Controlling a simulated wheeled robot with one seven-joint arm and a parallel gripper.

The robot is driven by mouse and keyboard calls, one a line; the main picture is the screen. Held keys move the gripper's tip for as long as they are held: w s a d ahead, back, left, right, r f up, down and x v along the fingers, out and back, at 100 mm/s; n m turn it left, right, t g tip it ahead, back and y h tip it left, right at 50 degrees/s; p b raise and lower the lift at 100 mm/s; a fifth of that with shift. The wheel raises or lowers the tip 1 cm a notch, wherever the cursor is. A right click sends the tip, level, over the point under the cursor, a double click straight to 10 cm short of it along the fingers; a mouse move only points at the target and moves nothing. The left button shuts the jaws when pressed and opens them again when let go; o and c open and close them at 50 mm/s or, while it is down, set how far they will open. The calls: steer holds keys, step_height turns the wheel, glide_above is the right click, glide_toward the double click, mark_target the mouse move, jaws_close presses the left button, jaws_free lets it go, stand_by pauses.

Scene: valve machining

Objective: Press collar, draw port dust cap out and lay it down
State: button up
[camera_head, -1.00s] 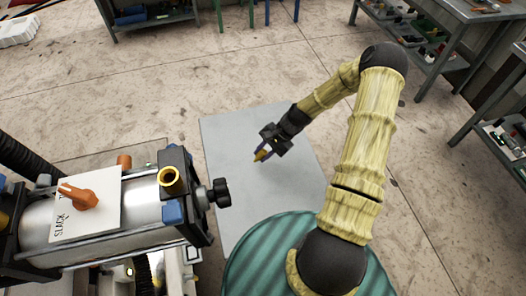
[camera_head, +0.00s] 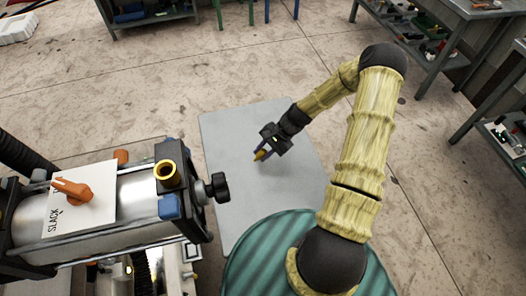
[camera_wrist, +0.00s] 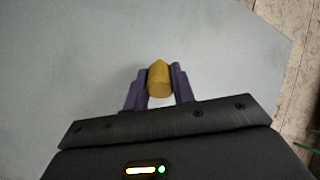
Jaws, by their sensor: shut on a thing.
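My gripper (camera_head: 262,152) is shut on the port dust cap (camera_wrist: 159,80), a small yellow-brown cylinder. The cap also shows in the head view (camera_head: 260,156) at the fingertips, over the grey plate (camera_head: 230,210). In the wrist view one purple finger is on each side of the cap. I cannot tell whether the cap touches the plate. The brass collar (camera_head: 167,172) stands on the machine at the left, with a dark open hole in its top. It is well left of my gripper.
The machine carries an orange lever (camera_head: 75,191) on a white plate marked SLACK, and a black knob (camera_head: 217,187) sticking out to the right. The grey plate around my gripper is clear. Shelves and benches (camera_head: 470,30) stand at the back right.

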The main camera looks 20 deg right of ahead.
steer(key=shift+f, duration=0.25)
stand_by(0.3)
steer(key=o, duration=1)
steer(key=shift+o, duration=0.2)
steer(key=v, duration=1.7)
steer(key=shift+r+b, duration=0.15)
steer(key=shift+b, duration=0.2)
